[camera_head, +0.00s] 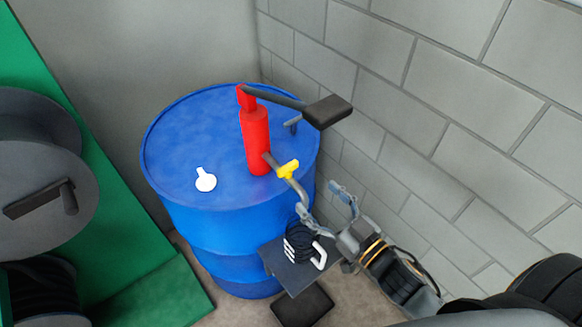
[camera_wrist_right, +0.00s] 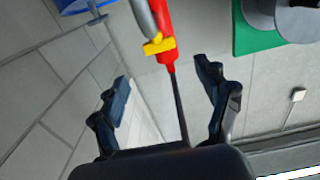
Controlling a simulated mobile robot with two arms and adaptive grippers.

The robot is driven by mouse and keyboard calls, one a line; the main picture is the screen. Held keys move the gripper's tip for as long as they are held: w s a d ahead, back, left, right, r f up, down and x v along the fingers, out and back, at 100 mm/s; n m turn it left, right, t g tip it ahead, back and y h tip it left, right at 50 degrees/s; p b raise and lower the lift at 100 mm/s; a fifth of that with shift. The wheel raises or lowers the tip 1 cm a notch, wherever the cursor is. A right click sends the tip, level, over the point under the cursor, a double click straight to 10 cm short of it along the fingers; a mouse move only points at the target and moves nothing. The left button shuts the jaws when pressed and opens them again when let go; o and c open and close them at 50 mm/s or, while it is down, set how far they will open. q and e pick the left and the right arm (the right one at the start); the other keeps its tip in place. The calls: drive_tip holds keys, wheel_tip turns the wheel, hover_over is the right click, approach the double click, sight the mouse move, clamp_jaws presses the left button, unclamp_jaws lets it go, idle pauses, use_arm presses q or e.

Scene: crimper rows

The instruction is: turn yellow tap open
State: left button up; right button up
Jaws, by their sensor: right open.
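The yellow tap (camera_head: 288,169) sits on the grey spout pipe (camera_head: 271,160) of a red hand pump (camera_head: 256,138), which stands on a blue barrel (camera_head: 165,145). My right gripper (camera_head: 322,200) is open and empty, below and to the right of the tap and apart from it. In the right wrist view the tap (camera_wrist_right: 158,44) shows beyond the open fingers (camera_wrist_right: 164,73), roughly between them and higher in the picture. My left gripper is not in view.
The pump's black lever (camera_head: 327,111) reaches right above the barrel. A dark container with a white handle (camera_head: 321,253) stands on a dark platform (camera_head: 292,278) below the spout. A white piece (camera_head: 205,180) lies on the lid. A block wall (camera_head: 440,130) is close on the right.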

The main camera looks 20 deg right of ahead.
sight(290, 170)
drive_tip(key=p+x, duration=0.2)
drive_tip(key=x, duration=0.7)
drive_tip(key=shift+w+a+f, duration=0.1)
drive_tip(key=shift+w+a, duration=0.05)
drive_tip(key=shift+w, duration=0.35)
drive_tip(key=c, duration=1.2)
drive_tip(key=shift+o, duration=0.2)
